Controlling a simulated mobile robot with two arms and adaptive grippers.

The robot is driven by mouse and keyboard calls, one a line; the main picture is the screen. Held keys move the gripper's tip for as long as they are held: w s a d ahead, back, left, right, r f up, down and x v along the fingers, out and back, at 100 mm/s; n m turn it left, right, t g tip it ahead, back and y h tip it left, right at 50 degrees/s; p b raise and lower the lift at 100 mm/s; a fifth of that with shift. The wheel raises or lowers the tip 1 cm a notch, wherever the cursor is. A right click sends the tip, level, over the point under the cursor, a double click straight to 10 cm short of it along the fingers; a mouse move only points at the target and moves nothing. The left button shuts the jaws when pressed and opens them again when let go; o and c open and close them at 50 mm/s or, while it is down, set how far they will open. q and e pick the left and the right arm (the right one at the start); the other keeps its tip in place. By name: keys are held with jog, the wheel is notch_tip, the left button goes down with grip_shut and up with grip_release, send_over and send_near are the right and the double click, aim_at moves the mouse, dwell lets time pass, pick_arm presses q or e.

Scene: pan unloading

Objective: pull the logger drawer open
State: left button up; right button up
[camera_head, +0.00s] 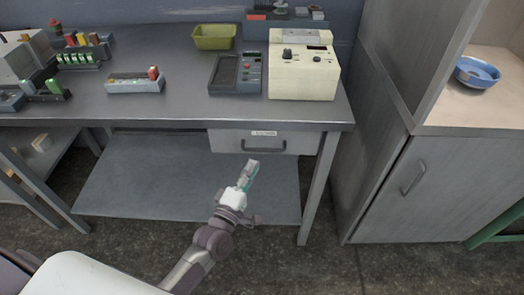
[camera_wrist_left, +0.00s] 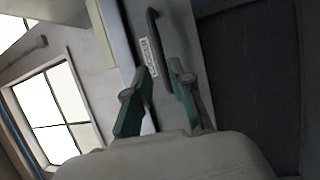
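The logger drawer (camera_head: 225,142) is a grey drawer under the right part of the workbench, and it looks closed. It has a white label and a dark bar handle (camera_head: 263,150). In the left wrist view the label (camera_wrist_left: 148,57) reads LOGGER, and the handle (camera_wrist_left: 163,35) runs beside it. My left gripper (camera_head: 251,167) is just below and in front of the handle. In the left wrist view its green-padded fingers (camera_wrist_left: 158,90) are apart with nothing held. The handle's lower end is close to the right-hand finger; I cannot tell if they touch. My right gripper is not in view.
The workbench (camera_head: 185,75) carries a cream instrument (camera_head: 303,75), a dark keypad device (camera_head: 235,73), a green bin (camera_head: 214,37) and small racks. A lower shelf (camera_head: 150,190) lies beneath. A grey cabinet (camera_head: 395,195) stands right. The floor before the drawer is clear.

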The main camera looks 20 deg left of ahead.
aim_at(263, 150)
pick_arm(q)
jog(key=b+x, duration=0.1)
jog(key=x, duration=0.6)
jog(key=shift+w+d, duration=0.15)
jog(key=shift+w, duration=0.15)
grip_shut()
